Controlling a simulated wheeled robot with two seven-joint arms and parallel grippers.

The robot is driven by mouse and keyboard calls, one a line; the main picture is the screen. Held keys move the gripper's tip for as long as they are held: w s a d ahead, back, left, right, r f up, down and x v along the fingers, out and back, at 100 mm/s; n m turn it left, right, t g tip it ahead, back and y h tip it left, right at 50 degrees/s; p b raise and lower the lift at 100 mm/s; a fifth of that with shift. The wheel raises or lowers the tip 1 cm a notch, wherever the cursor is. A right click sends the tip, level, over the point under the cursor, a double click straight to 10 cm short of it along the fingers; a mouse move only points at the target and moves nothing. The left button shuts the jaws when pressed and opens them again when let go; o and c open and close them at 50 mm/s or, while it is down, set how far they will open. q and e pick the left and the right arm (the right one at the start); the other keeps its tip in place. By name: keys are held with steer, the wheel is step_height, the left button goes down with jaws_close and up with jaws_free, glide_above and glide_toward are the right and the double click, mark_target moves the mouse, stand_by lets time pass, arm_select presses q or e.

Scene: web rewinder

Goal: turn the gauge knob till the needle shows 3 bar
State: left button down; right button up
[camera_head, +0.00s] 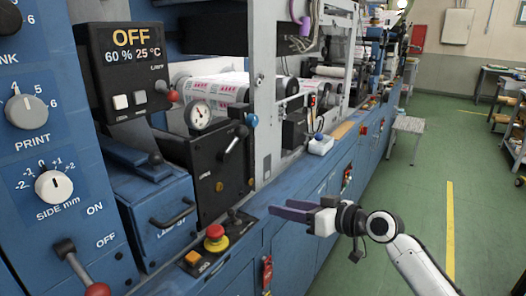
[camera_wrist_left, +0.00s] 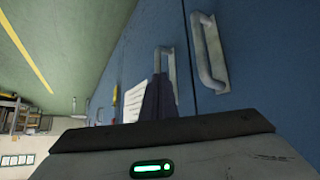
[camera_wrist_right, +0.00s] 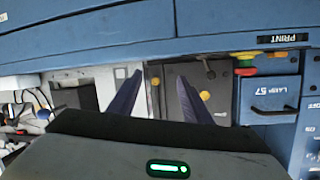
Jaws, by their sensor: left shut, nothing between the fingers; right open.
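A round white gauge (camera_head: 199,116) sits on top of a black panel (camera_head: 190,155) in the head view. Its needle is too small to read. A black lever or knob (camera_head: 233,140) is on the panel's face, with small yellow knobs lower down, one at the bottom (camera_head: 219,187); I cannot tell which one works the gauge. My right gripper (camera_head: 278,209) is open and empty, to the right of and below the panel, apart from it. In the right wrist view, a yellow knob (camera_wrist_right: 205,96) shows beyond its fingers. My left gripper (camera_wrist_left: 158,78) is shut and empty, facing blue cabinet doors.
A red-topped button (camera_head: 215,232) and an orange button (camera_head: 193,258) stand on the ledge below the panel. A drawer (camera_head: 165,215) with a black handle is to their left. The green floor (camera_head: 420,170) at right is mostly free.

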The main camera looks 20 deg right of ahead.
mark_target(256, 121)
step_height(256, 121, up, 19)
steer(key=w+d+n+t+y+b, duration=0.1)
steer(key=w+d+n+y+b, duration=0.1)
steer(key=d+y, duration=0.15)
steer(key=x, duration=0.3)
steer(key=p+x, duration=0.1)
steer(key=x, duration=0.2)
steer(key=r+p+x, duration=0.1)
steer(key=x, duration=0.2)
steer(key=shift+a, duration=0.35)
steer(key=shift+w+a+f, duration=0.15)
steer(key=shift+w+a, duration=0.15)
steer(key=c, duration=1.1)
